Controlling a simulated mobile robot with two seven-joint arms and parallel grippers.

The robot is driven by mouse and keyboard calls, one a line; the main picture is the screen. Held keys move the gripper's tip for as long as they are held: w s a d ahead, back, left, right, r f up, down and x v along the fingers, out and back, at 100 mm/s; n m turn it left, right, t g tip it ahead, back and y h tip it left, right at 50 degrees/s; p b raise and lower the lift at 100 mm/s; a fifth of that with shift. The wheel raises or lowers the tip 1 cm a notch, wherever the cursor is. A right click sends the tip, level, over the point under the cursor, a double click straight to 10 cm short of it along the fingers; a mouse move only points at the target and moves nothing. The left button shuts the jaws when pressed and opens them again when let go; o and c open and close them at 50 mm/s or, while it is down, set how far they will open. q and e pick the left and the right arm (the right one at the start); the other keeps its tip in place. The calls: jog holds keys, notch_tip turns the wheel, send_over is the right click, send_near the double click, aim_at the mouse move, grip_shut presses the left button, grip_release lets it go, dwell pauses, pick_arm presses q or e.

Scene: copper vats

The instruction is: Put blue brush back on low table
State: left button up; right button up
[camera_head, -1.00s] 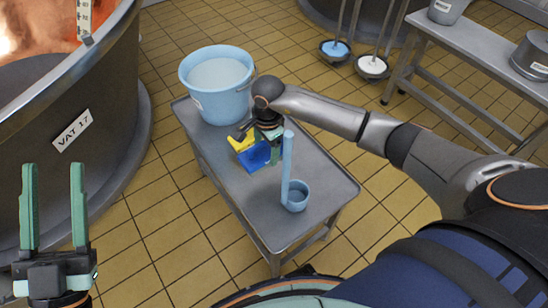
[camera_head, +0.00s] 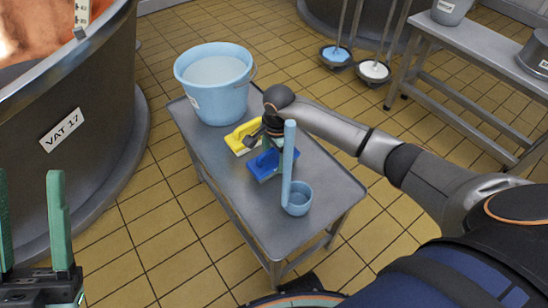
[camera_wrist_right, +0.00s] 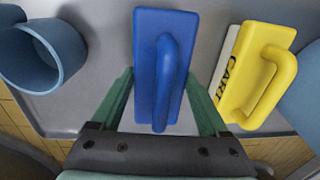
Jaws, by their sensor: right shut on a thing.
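The blue brush (camera_head: 263,163) is level over the top of the low table (camera_head: 232,184), on it or just above it; I cannot tell which. My right gripper (camera_head: 270,148) is above it, and in the right wrist view the gripper (camera_wrist_right: 158,80) has its green fingers either side of the blue brush (camera_wrist_right: 155,40), shut on it. Its bristles are mostly hidden. My left gripper (camera_head: 30,176) is open and empty at the lower left, away from the table.
A yellow brush (camera_head: 240,138) lies beside the blue one. A blue bucket (camera_head: 222,100) stands at the table's far end. A blue ladle (camera_head: 298,203) with an upright handle stands near the front. Vat 17 (camera_head: 90,110) is left; a bench (camera_head: 470,58) is right.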

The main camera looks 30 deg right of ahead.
aim_at(276, 159)
jog(key=shift+f, duration=0.1)
pick_arm(q)
jog(key=shift+f, duration=0.1)
pick_arm(e)
jog(key=o, duration=1.3)
jog(key=shift+r, duration=0.45)
jog(key=r+p, duration=0.1)
jog(key=r, duration=0.2)
jog(key=r+p, duration=0.1)
jog(key=r, duration=0.3)
jog(key=r+p, duration=0.1)
jog(key=r, duration=0.2)
jog(key=shift+s+r+p, duration=0.3)
jog(key=shift+s+p, duration=0.1)
pick_arm(q)
jog(key=shift+m, duration=0.4)
jog(key=shift+a+r, duration=0.2)
jog(key=shift+r, duration=1.9)
pick_arm(e)
jog(key=shift+r, duration=0.4)
